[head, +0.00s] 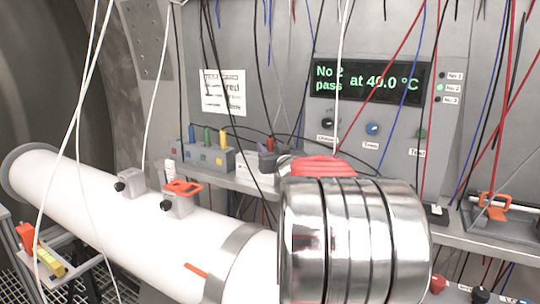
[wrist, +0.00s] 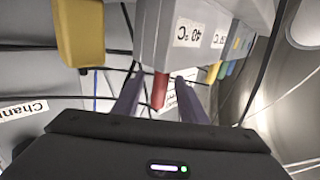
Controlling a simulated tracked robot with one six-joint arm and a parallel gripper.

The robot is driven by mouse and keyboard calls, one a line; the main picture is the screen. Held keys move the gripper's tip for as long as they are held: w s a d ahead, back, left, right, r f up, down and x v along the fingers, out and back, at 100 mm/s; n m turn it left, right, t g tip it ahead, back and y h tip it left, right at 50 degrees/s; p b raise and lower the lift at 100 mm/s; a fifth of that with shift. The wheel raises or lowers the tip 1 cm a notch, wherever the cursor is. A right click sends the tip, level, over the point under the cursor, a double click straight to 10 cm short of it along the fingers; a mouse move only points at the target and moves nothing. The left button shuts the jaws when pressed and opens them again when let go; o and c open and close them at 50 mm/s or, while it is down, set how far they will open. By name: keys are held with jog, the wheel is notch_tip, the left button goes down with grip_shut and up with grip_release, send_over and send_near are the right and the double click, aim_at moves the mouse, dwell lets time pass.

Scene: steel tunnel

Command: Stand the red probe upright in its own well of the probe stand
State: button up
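The grey probe stand (head: 222,166) is on the shelf left of centre in the head view, with blue, green and yellow probes upright in it. The red probe (wrist: 160,91) shows in the wrist view between the fingers of my gripper (wrist: 158,84), its end toward me. Narrow gaps show on both sides, so the fingers look open around it. It stands at a grey block (wrist: 160,30) labelled 40 °C. In the head view a bit of red (head: 270,144) shows by my dark fingers, right of the stand. The red probe's well cannot be made out.
My chrome arm hides much of the shelf's middle. A white pipe (head: 100,203) with valves runs in front of the shelf. Cables hang across the view. The panel display (head: 367,82) reads "No 2 pass at 40.0 °C". A yellow object (wrist: 80,32) is close in the wrist view.

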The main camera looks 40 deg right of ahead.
jog(key=shift+c, duration=0.3)
grip_shut()
jog(key=shift+r, duration=0.1)
dwell(0.4)
notch_tip(320, 180, up, 18)
dwell(0.8)
jog(key=shift+s, duration=0.15)
dwell(0.6)
